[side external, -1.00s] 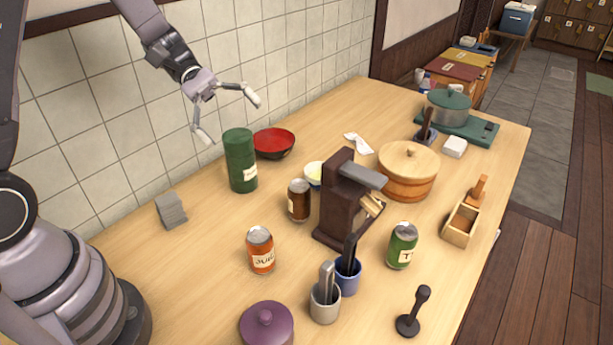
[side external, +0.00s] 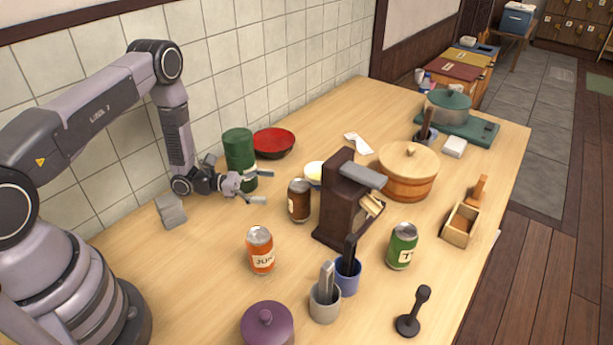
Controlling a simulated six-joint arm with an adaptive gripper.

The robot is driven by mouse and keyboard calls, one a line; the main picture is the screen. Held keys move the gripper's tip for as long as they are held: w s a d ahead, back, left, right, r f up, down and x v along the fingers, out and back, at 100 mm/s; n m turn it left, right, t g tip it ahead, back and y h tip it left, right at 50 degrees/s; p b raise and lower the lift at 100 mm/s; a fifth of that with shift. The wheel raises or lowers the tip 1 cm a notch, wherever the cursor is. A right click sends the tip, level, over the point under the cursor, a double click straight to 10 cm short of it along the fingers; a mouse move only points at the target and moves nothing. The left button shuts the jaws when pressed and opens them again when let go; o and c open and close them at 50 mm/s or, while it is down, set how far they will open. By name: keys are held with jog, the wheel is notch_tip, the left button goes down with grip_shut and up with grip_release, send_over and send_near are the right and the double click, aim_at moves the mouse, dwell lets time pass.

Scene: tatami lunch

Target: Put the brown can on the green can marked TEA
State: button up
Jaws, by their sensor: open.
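The brown can (side external: 299,203) stands upright on the table, left of a dark brown wooden block-like stand. The green can (side external: 402,247) stands upright at the right of the table; its pale label shows a "T" and the rest is turned away. My gripper (side external: 260,187) is low over the table to the left of the brown can, fingers spread and pointing toward it. It is open and empty, with a gap between fingertips and can.
A tall green canister (side external: 239,150) stands just behind my gripper. The dark brown stand (side external: 338,208) lies between the two cans. An orange can (side external: 260,252), a grey cup (side external: 325,304) and a blue cup (side external: 348,277) stand in front. A red bowl (side external: 274,142) is behind.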

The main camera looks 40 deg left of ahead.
aim_at(299, 190)
jog(key=x, duration=0.7)
jog(key=shift+w+d+f, duration=0.1)
jog(key=shift+d+f, duration=0.15)
jog(key=c, duration=1.1)
